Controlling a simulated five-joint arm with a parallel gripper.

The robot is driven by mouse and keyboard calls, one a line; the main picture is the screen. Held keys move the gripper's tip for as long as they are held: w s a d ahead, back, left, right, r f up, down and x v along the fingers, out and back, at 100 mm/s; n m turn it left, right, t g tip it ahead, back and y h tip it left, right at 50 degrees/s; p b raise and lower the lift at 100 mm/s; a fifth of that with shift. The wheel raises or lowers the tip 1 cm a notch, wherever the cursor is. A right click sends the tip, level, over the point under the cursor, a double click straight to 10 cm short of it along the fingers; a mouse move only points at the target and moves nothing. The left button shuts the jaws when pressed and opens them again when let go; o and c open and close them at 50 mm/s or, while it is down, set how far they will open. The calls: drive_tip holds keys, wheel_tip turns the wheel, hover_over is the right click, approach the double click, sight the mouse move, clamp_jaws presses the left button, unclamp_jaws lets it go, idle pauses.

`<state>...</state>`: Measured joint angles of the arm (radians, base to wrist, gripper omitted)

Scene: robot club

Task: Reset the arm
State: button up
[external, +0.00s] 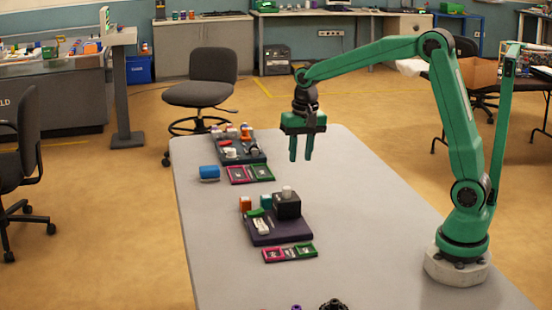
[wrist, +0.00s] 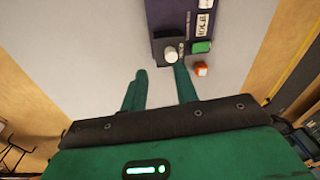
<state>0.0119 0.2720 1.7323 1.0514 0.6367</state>
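My green arm stands on a round pale base at the right of the table in the external view and reaches out to the left. My gripper (external: 301,145) hangs above the table with its two green fingers pointing down. The fingers are apart with nothing between them. In the wrist view my gripper (wrist: 158,90) also shows a gap between its fingers, with bare table beyond. No part of the arm touches anything on the table.
A dark purple tray (external: 284,238) holds a black box (external: 287,205) with a white knob; it also shows in the wrist view (wrist: 160,10). A second tray (external: 254,157) and a blue block (external: 209,173) lie farther back. The table's right side (external: 380,220) is clear.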

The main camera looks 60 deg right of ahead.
drive_tip(key=s+r+n+t, duration=0.2)
drive_tip(key=s+n, duration=0.1)
drive_tip(key=s, duration=0.8)
drive_tip(key=s+r+n+t, duration=0.2)
drive_tip(key=s+r+n, duration=0.1)
drive_tip(key=s, duration=0.9)
drive_tip(key=shift+s+a+r+n+t, duration=0.15)
drive_tip(key=shift+a+r+n+t, duration=0.15)
drive_tip(key=shift+n, duration=0.4)
